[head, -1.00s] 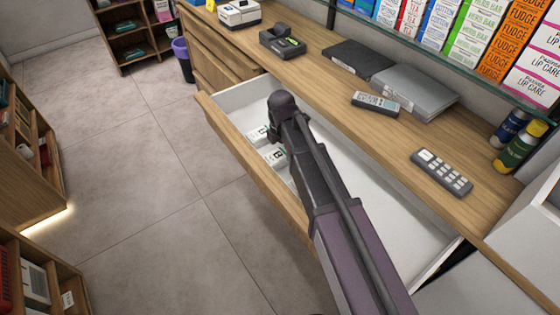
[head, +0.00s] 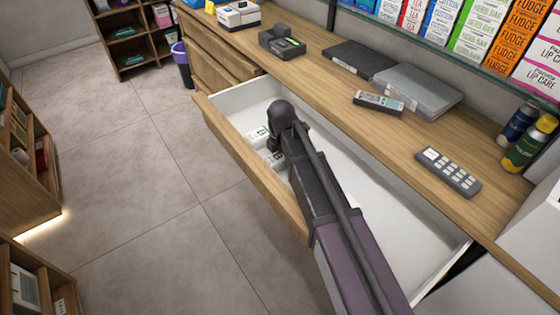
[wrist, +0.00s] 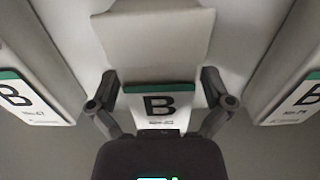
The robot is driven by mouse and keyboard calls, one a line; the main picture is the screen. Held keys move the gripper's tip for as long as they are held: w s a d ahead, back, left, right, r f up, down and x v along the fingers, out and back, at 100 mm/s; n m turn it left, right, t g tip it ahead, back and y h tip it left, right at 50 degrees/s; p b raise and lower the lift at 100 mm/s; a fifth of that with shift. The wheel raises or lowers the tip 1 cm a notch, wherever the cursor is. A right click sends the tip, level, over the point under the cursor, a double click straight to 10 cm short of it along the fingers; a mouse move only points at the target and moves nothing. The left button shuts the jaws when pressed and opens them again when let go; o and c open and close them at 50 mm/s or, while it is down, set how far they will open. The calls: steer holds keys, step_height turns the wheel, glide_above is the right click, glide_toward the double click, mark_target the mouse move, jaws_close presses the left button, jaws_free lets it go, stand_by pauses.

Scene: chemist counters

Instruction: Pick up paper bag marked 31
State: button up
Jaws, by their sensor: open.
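In the wrist view, a white paper bag (wrist: 150,50) with a green-edged label marked B lies between the two fingers of my gripper (wrist: 160,76). The small number on its label is too blurred to read surely. My gripper is open, with one finger on each side of the label; I cannot tell if they touch it. Similar B bags stand apart at the left (wrist: 32,92) and right (wrist: 295,95). In the head view my gripper (head: 273,146) reaches down into the open drawer (head: 400,215), beside white bags (head: 257,136), and my arm hides part of them.
The drawer's wooden front (head: 245,170) and the counter edge above bound the space. On the counter lie a remote-like device (head: 378,102), a keypad (head: 448,172), a grey laptop-like slab (head: 420,90) and bottles (head: 528,145). The drawer's right part is empty.

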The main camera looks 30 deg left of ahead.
steer(key=c, duration=1)
steer(key=shift+r, duration=0.15)
step_height(320, 180, up, 18)
steer(key=p, duration=1.8)
